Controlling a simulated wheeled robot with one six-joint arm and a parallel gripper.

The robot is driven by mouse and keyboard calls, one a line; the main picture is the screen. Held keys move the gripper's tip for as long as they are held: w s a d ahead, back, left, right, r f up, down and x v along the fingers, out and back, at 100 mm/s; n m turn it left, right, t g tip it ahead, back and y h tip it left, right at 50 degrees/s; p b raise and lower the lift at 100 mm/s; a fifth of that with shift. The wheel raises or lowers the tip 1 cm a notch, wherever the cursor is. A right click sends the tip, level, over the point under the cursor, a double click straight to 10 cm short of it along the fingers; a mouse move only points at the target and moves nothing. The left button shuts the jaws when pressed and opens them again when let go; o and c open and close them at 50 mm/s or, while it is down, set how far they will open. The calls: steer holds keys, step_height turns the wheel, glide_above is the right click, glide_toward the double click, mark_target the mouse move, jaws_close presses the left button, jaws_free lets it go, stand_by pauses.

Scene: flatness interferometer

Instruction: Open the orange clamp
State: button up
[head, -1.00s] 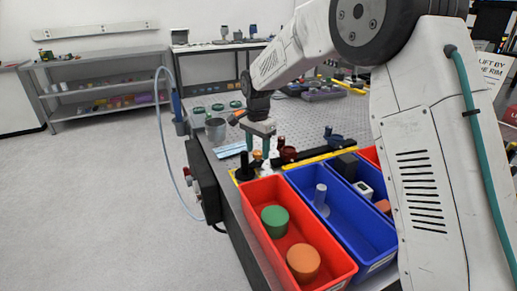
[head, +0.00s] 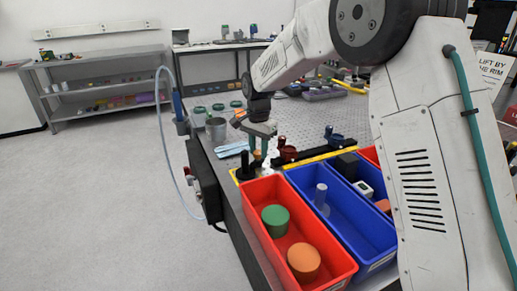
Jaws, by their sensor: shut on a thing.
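The orange clamp (head: 257,155) is a small orange-brown piece at the near left end of the perforated metal plate (head: 300,117), just behind the red bin. My gripper (head: 260,150) points down over it with its grey-green fingers. The fingers are shut on the clamp, though they hide much of it. How far its lever is turned is too small to tell.
A black knob (head: 245,167) stands close left of the clamp, and a dark red clamp (head: 286,153) to its right. A blue clamp (head: 333,138) is farther right. In front are a red bin (head: 252,197) and a blue bin (head: 345,222). A grey cup (head: 215,129) stands behind left.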

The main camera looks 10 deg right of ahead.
steer(key=n, duration=1.2)
steer(key=shift+r+n, duration=0.1)
steer(key=shift+n, duration=2)
steer(key=o, duration=1)
steer(key=shift+c, duration=0.2)
